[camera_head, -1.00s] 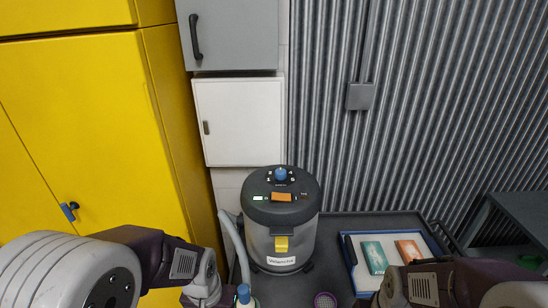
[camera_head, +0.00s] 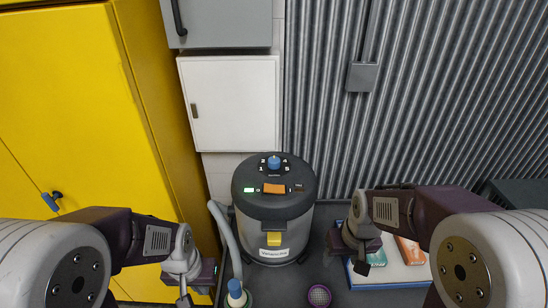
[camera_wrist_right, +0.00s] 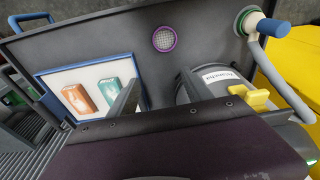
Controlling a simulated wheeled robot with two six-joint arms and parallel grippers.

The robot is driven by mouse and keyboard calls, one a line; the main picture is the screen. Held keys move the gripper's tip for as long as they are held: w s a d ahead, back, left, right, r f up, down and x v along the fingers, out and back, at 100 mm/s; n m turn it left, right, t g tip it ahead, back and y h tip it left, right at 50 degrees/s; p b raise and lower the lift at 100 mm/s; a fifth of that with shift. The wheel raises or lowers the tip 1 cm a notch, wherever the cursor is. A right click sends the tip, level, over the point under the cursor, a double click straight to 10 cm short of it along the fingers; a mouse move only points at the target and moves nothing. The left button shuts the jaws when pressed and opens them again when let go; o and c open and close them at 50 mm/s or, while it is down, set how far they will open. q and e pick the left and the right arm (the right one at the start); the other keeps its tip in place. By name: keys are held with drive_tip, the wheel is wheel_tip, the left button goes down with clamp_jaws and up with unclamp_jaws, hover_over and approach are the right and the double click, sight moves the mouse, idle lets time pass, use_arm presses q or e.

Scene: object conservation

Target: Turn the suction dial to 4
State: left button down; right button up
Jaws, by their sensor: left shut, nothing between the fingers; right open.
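The suction dial (camera_head: 274,162) is a blue knob on the dark lid of a grey canister vacuum (camera_head: 288,228), with small numbers around it. I cannot tell which number it points to. My right gripper (camera_head: 350,250) is open, to the right of the vacuum and lower in the picture than the dial, apart from it. In the right wrist view its two fingers (camera_wrist_right: 155,98) are spread beside the vacuum body (camera_wrist_right: 205,88), and the dial does not show. My left gripper (camera_head: 184,292) is shut and empty, at the lower left of the vacuum, partly cut off by the picture's edge.
The lid carries an orange switch (camera_head: 274,188) and a green light (camera_head: 249,190); a yellow latch (camera_head: 274,238) is below. A grey hose (camera_head: 226,235) and a blue-capped bottle-like end (camera_head: 236,289) stand left. A purple round mesh item (camera_head: 319,295) and a blue-edged tray (camera_head: 398,280) with packets lie right.

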sight(274, 160)
drive_tip(key=w+a+r+p, duration=0.2)
drive_tip(key=w+r, duration=0.3)
drive_tip(key=w, duration=0.1)
drive_tip(key=w+a+r+n+t+p, duration=0.1)
drive_tip(key=w+a+r+p, duration=0.1)
drive_tip(key=w+r, duration=0.4)
drive_tip(key=w+a+r+n+t+p, duration=0.1)
drive_tip(key=w+a+r+p, duration=0.2)
drive_tip(key=w+r, duration=0.2)
drive_tip(key=shift+w+r+y, duration=0.25)
drive_tip(key=shift+w+y, duration=0.15)
drive_tip(key=shift+w, duration=0.6)
drive_tip(key=w+a+r+n+p, duration=0.2)
drive_tip(key=w+a+r+p, duration=0.2)
drive_tip(key=w+a, duration=0.1)
drive_tip(key=shift+y, duration=0.3)
drive_tip(key=w+a+f+p, duration=0.1)
drive_tip(key=f, duration=0.2)
drive_tip(key=w+a+f+p, duration=0.1)
drive_tip(key=a+f+p, duration=0.1)
drive_tip(key=f, duration=0.1)
drive_tip(key=w+a+f+p, duration=0.1)
drive_tip(key=a+f+p, duration=0.1)
drive_tip(key=f, duration=0.1)
drive_tip(key=shift+w, duration=0.35)
drive_tip(key=shift+f, duration=0.3)
drive_tip(key=shift+c, duration=0.4)
